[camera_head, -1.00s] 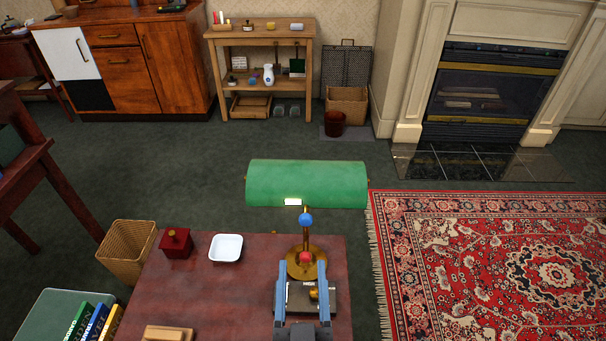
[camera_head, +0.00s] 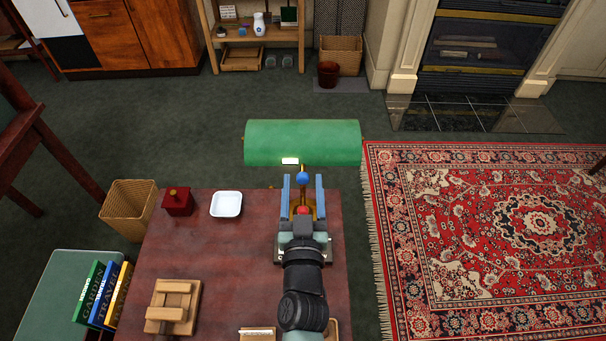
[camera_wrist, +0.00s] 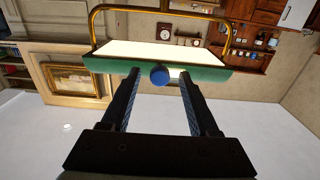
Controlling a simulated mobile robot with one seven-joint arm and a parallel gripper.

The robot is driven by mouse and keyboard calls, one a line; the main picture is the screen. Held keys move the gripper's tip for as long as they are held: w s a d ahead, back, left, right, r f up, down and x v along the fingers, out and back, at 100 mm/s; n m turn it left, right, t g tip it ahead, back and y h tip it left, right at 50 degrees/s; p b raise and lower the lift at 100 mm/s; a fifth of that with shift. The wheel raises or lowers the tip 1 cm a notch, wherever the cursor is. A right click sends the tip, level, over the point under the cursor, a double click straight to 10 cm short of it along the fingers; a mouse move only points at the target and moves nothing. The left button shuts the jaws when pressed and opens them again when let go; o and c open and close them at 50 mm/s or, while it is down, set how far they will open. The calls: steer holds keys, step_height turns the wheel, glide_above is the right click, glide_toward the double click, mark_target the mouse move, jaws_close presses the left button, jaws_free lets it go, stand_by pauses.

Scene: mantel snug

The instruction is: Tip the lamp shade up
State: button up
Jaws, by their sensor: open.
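The green lamp shade (camera_head: 302,142) is a long half-cylinder above the far edge of the red-brown table. In the wrist view the shade (camera_wrist: 110,65) shows its green rim and bright underside. A blue knob (camera_head: 302,178) sits just below the shade's near edge; in the wrist view the knob (camera_wrist: 159,75) lies between and beyond the fingertips. A red knob (camera_head: 301,211) is lower on the brass stand. My gripper (camera_head: 302,180) is open, its blue fingers on either side of the stem by the blue knob. I cannot tell if they touch it. My wrist hides much of the lamp base.
On the table (camera_head: 215,265) are a white dish (camera_head: 226,204), a red box (camera_head: 177,202) and a wooden stand (camera_head: 173,306). A wicker basket (camera_head: 128,209) and books (camera_head: 103,293) stand to the left. A patterned rug (camera_head: 480,230) lies to the right.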

steer(key=shift+w, duration=1.1)
jaws_close()
stand_by(0.7)
